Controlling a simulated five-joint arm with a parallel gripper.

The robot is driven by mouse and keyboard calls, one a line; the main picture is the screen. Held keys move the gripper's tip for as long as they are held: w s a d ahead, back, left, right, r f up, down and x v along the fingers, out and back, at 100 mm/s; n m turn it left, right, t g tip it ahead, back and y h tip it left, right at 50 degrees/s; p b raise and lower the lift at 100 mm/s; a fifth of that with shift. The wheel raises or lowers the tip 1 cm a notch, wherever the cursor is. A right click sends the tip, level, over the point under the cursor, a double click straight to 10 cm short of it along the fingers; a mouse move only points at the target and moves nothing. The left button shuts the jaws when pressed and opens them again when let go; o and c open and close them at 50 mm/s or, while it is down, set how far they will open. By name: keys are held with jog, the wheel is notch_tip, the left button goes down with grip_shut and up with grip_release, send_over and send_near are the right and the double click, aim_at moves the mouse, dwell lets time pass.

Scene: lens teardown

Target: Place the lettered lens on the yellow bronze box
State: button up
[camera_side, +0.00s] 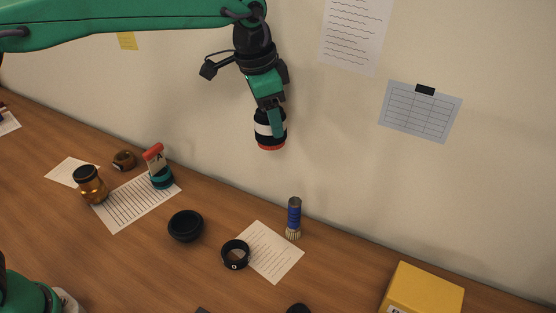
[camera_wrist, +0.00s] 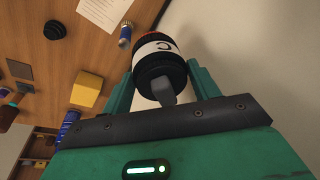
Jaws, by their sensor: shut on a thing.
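My gripper (camera_side: 272,118) is shut on the lettered lens (camera_side: 264,129), a black cylinder with a white band and a red-orange rim. It holds the lens high above the desk, in front of the wall. In the wrist view the lens (camera_wrist: 157,59) sits between the two green fingers of my gripper (camera_wrist: 160,80), and a dark letter, seemingly a C, shows on its white band. The yellow box (camera_side: 424,291) stands on the desk at the lower right of the side view, cut by the frame edge, well below and right of the lens. It also shows in the wrist view (camera_wrist: 87,91), with its top bare.
On the desk are an amber jar (camera_side: 91,186), a black bowl-like part (camera_side: 185,226), a black ring (camera_side: 235,255) on a paper sheet (camera_side: 277,254), a blue-handled brush (camera_side: 294,217) and a red-topped teal item (camera_side: 159,170). The wall stands close behind. Desk between brush and box is clear.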

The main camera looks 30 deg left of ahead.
jog(key=s+d+f+m, duration=0.1)
jog(key=d+f+m, duration=0.1)
jog(key=d, duration=0.7)
jog(key=s+d+f+m, duration=0.1)
jog(key=s+d+m, duration=0.15)
jog(key=d, duration=0.65)
jog(key=m+g+h, duration=0.1)
jog(key=m, duration=0.4)
send_over(408, 301)
jog(key=x, duration=0.3)
jog(key=shift+s+a+f, duration=0.2)
jog(key=shift+s+f, duration=0.05)
jog(key=shift+s+a+x, duration=0.1)
jog(key=shift+a+x, duration=0.05)
jog(key=shift+x, duration=0.8)
jog(key=shift+s+a+x, duration=0.15)
jog(key=shift+a+x, duration=0.05)
jog(key=shift+x, duration=0.8)
jog(key=shift+w+f, duration=0.1)
jog(key=shift+f, duration=0.05)
jog(key=shift+s+a+x, duration=0.1)
jog(key=shift+a+x, duration=0.05)
jog(key=shift+x, duration=0.8)
jog(key=shift+s+a+x, duration=0.15)
jog(key=shift+a+x, duration=0.05)
jog(key=shift+x, duration=0.75)
jog(key=shift+f, duration=0.65)
